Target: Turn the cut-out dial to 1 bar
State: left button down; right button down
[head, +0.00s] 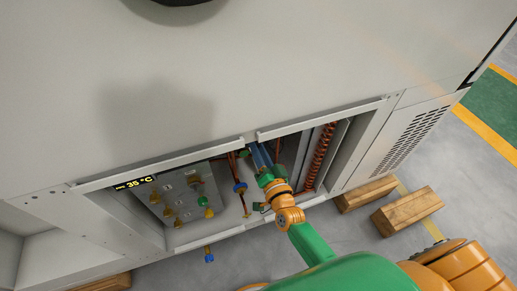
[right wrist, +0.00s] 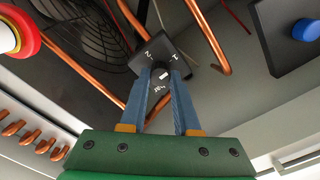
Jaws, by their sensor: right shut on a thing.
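The cut-out dial (right wrist: 160,68) is a dark round knob on a square black plate (right wrist: 171,51) with white marks that look like 2, 1 and bar, seen tilted in the right wrist view. My right gripper (right wrist: 161,78) has its blue fingers on both sides of the knob and is shut on it. The exact setting of the knob is too small to read. In the head view my right gripper (head: 258,154) reaches into the open bay of the machine; the dial is hidden there. My left gripper is not in view.
Copper pipes (right wrist: 207,35) run close by the dial. A fan grille (right wrist: 85,35) and a red and white part (right wrist: 15,32) are at left in the wrist view. In the head view a panel with several knobs (head: 180,200) and a 35 °C display (head: 135,184) is left of my arm.

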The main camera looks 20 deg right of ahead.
dwell(0.5)
jog(key=c, duration=0.6)
grip_release()
jog(key=shift+c, duration=0.2)
jog(key=s+p, duration=0.1)
jog(key=s, duration=0.6)
jog(key=shift+d, duration=0.1)
